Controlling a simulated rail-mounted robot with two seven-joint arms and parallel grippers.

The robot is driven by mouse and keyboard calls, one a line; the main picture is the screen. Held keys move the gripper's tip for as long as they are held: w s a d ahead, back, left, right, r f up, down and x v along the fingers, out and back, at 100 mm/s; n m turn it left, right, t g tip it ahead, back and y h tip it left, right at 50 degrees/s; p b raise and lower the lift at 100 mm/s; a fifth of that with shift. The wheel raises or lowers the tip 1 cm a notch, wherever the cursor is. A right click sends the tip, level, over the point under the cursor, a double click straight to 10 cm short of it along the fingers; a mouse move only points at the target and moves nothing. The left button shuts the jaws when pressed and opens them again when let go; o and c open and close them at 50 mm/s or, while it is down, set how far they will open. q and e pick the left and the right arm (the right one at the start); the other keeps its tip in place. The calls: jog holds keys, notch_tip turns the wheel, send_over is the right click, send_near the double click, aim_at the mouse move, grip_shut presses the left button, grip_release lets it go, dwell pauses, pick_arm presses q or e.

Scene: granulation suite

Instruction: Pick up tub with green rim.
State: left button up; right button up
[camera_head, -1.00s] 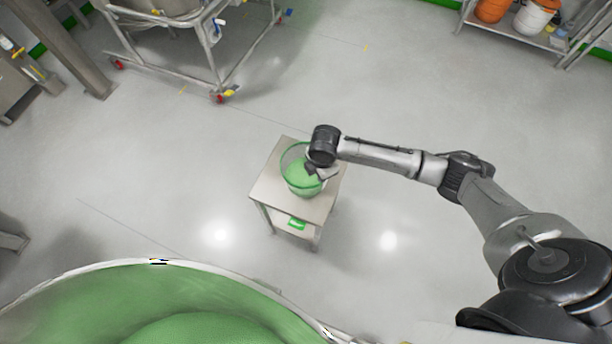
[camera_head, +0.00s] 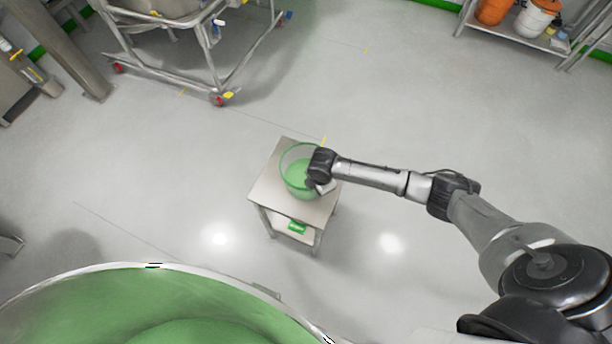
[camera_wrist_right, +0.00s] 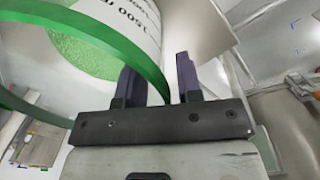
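The clear tub with a green rim (camera_head: 284,160) stands upright on a small steel table (camera_head: 262,192) and holds green granules. My right gripper (camera_head: 324,188) is at the tub's right side in the head view. In the right wrist view, its two dark fingers (camera_wrist_right: 158,78) are apart. The tub's green rim (camera_wrist_right: 150,72) runs past the left finger into the gap between them, near the gripper body. Contact with the rim cannot be told. The white printed wall of the tub shows beyond the fingers. My left gripper is not in view.
A large vessel with green contents (camera_head: 150,310) fills the lower left foreground. A wheeled steel frame (camera_head: 219,98) stands at upper left. A shelf with orange and white containers (camera_head: 540,17) is at upper right. The floor around the small table is clear.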

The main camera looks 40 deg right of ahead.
jog(key=shift+f, duration=0.55)
grip_shut()
jog(key=shift+w, duration=0.1)
dwell(1.0)
